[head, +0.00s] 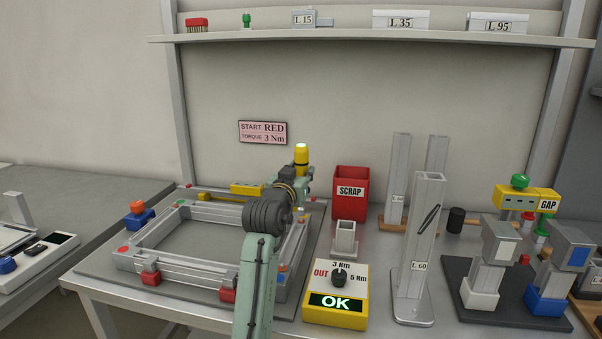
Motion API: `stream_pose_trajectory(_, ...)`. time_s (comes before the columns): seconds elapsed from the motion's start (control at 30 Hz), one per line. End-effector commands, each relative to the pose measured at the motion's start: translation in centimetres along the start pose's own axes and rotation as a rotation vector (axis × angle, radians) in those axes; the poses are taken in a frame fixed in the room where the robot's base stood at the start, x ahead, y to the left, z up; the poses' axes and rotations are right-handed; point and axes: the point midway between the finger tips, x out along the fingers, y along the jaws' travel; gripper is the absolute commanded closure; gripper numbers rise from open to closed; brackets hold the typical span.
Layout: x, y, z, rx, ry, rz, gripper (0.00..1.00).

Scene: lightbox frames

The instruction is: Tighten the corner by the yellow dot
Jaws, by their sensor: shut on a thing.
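A grey aluminium frame (200,271) lies on a dark board on the bench. A red dot (124,249) marks its front left corner and a green dot (180,203) its back left corner. An orange mark (282,268) shows near the front right corner. I see no yellow dot; my arm hides part of the frame's right side and back right corner. My gripper (302,173) is at the back right of the frame, shut on an upright yellow tool (301,154) with a pale top. The tool's lower end is hidden, so I cannot tell whether it touches the corner.
A yellow torque box (335,317) reads OK; its knob stands near 3 Nm. A wall sign (263,133) reads START RED, TORQUE 3 Nm. A red scrap bin (350,202), a tall L 60 profile (424,240) and the GAP gauge (526,199) stand right. A shelf (370,38) runs above.

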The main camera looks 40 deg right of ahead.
Motion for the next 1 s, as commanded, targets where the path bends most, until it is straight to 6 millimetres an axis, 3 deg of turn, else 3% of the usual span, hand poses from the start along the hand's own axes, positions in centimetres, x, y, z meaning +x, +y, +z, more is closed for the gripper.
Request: stream_pose_trajectory(1.0,0.0,0.0,1.8,0.001,0.004,0.0,1.0)
